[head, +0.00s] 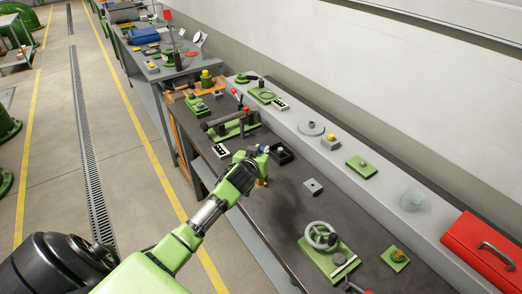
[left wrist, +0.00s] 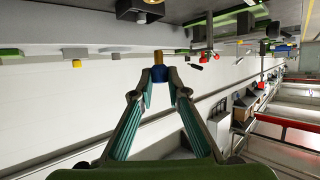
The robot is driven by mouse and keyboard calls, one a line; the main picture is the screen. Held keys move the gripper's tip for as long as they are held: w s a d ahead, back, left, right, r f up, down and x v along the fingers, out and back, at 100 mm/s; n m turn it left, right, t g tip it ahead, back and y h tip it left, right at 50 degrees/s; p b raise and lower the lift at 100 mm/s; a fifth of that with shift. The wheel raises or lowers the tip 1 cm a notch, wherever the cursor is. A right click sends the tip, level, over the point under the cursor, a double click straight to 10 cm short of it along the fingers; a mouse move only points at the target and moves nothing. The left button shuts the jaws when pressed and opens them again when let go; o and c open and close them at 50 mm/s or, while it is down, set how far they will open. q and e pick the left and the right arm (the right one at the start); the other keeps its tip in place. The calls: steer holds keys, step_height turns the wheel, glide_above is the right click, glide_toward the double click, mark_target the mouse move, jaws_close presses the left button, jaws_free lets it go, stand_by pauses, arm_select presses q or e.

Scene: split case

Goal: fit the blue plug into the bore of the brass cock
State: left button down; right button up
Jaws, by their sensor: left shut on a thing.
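My left gripper (head: 262,152) reaches over the dark workbench from the left. In the left wrist view its fingertips (left wrist: 158,80) are closed on the blue plug (left wrist: 158,73), which also shows as a small blue spot at the fingers in the head view (head: 264,149). A brass-coloured piece (left wrist: 158,57) shows directly beyond the plug; I cannot tell whether it belongs to the plug. A small brass part (head: 262,182), perhaps the brass cock, shows beside my wrist in the head view, partly hidden by the arm. Its bore cannot be made out. My right gripper is not in view.
A black tray (head: 284,156) lies close to the gripper, with a green vice-like fixture (head: 235,127) behind. A red toolbox (head: 482,250) sits on the wall shelf. Bare bench lies between.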

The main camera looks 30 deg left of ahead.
arm_select(q)
step_height(320, 180, down, 3)
steer(key=shift+b, duration=0.95)
steer(key=shift+f+b, duration=0.8)
steer(key=shift+f, duration=0.25)
steer(key=shift+f, duration=0.2)
steer(key=shift+f, duration=0.35)
steer(key=shift+f, duration=0.15)
steer(key=shift+f, duration=0.75)
stand_by(1.2)
